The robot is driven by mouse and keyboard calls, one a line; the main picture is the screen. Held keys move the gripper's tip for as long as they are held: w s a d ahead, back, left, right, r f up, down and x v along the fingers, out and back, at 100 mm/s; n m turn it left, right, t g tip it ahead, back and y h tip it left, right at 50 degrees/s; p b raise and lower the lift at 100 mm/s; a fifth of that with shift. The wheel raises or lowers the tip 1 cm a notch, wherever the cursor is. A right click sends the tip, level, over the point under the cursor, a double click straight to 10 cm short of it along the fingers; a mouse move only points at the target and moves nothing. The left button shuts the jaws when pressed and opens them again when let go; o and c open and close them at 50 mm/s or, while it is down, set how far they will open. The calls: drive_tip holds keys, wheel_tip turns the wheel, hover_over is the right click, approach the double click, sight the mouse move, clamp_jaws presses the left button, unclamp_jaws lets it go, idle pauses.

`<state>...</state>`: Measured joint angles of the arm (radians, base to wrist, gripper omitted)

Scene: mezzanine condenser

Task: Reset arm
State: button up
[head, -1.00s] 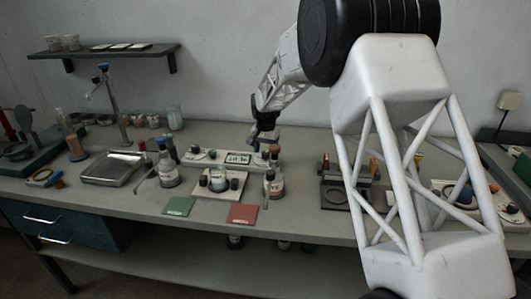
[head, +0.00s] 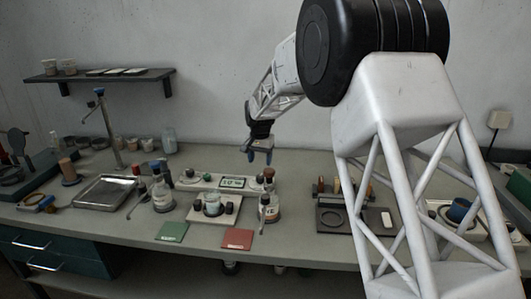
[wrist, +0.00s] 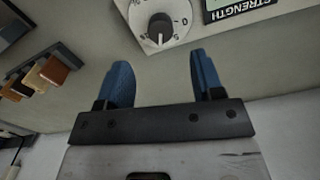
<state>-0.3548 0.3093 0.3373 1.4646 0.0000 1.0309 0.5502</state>
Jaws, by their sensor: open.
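My gripper (head: 260,157) hangs over the back of the bench, above the right end of the white panel with the green display (head: 232,182). In the wrist view my gripper (wrist: 160,85) shows two blue fingers spread apart with nothing between them. A dial (wrist: 160,28) marked with numbers lies beyond the fingertips, and part of the display (wrist: 235,8) with the word STRENGTH is at the top right. The gripper is apart from the panel and touches nothing that I can see.
Bottles (head: 161,196) and (head: 269,206) flank a small tray with a glass jar (head: 213,203). A green card (head: 172,232) and a red card (head: 237,239) lie in front. A metal tray (head: 104,191) stands left. A wall shelf (head: 100,76) is above.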

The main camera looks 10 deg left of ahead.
drive_tip(key=s+d+r+n+t, duration=0.1)
drive_tip(key=s+d+r, duration=0.6)
drive_tip(key=s+d, duration=0.4)
drive_tip(key=s+d+r, duration=0.8)
drive_tip(key=s+d, duration=0.2)
drive_tip(key=s, duration=0.3)
drive_tip(key=s+d+f, duration=0.1)
drive_tip(key=s+d, duration=0.2)
drive_tip(key=s, duration=0.7)
drive_tip(key=s+d+f+t, duration=0.1)
drive_tip(key=s+d, duration=0.3)
drive_tip(key=s, duration=0.7)
drive_tip(key=s+d+f+n, duration=0.1)
drive_tip(key=s+d, duration=0.3)
drive_tip(key=s, duration=0.6)
drive_tip(key=shift+s+f+t, duration=0.2)
drive_tip(key=shift+f+t, duration=0.1)
drive_tip(key=shift+f, duration=0.25)
